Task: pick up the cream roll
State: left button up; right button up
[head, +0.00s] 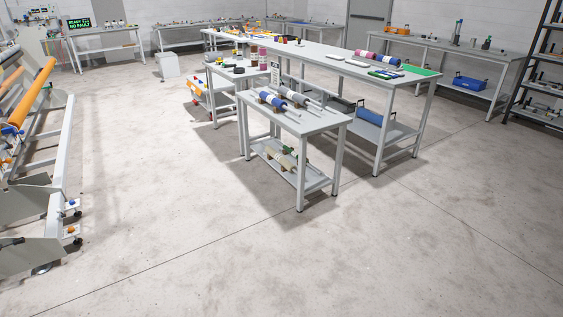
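A cream roll (281,160) appears to lie on the lower shelf (317,183) of the small grey table in the middle of the head view. It is small and far off, and small dark and green items lie against it, so its exact outline is hard to tell. The table's top and legs partly frame it. Neither of my grippers is in view.
The small table's top (318,122) holds blue and grey rolls (272,100). Longer workbenches (400,92) stand behind it. An orange-rolled machine frame (62,160) is at the left. The concrete floor (300,260) in front is clear.

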aim_at(289, 165)
jog(key=u, duration=2.1)
jog(key=z, duration=1.95)
jog(key=i+u, duration=0.1)
jog(key=i, duration=1.3)
